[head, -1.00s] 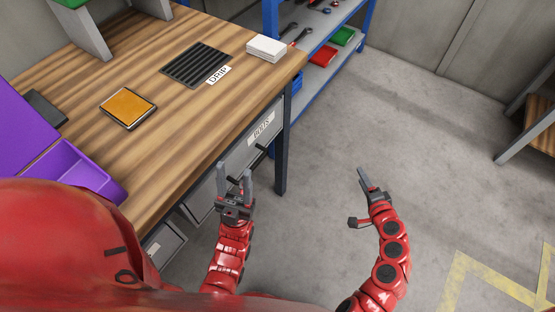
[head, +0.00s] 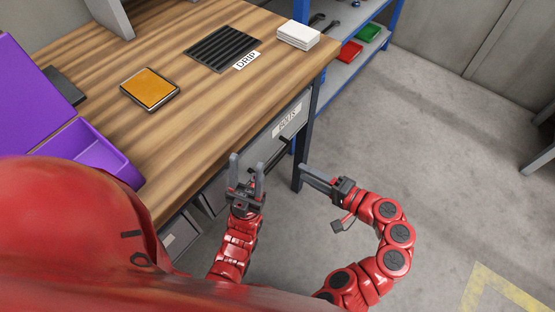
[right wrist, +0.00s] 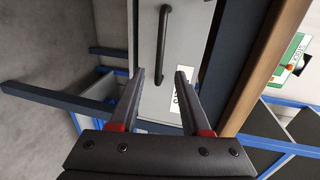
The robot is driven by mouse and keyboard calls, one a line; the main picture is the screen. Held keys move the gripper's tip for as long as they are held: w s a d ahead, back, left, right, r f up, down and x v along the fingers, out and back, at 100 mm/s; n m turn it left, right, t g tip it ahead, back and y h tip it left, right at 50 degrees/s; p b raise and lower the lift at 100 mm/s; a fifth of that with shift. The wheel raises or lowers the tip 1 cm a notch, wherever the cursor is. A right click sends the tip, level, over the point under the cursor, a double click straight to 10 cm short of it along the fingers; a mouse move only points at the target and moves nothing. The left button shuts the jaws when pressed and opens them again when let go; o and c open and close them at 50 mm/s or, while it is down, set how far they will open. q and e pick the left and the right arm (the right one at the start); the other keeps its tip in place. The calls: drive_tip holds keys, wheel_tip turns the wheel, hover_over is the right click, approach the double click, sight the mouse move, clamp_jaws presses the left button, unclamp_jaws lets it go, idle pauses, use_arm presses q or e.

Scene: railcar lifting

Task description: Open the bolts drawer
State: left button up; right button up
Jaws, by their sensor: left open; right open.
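The bolts drawer (head: 262,143) is a grey front under the wooden workbench top, and it looks shut. In the right wrist view the drawer front (right wrist: 195,32) and black handle (right wrist: 164,38) lie ahead, with the label partly hidden by a finger. My right gripper (head: 304,172) is open and empty, just right of the handle and pointing at the drawer; its fingertips (right wrist: 161,74) show apart, the handle between them in the picture. My left gripper (head: 247,163) is open and empty before the bench.
The workbench (head: 185,125) carries an orange pad (head: 150,87), a black drip grate (head: 222,48), a white stack (head: 298,35) and a purple bin (head: 95,150). A dark bench leg (head: 306,150) stands near my right gripper. A blue shelf (head: 350,65) is behind.

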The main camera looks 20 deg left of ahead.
sight(278, 158)
drive_tip(key=x, duration=1)
drive_tip(key=shift+w+a+p, duration=0.1)
drive_tip(key=shift+a+p, duration=0.25)
drive_tip(key=shift+p, duration=0.05)
drive_tip(key=shift+c, duration=0.2)
clamp_jaws()
drive_tip(key=shift+f, duration=0.1)
idle(0.5)
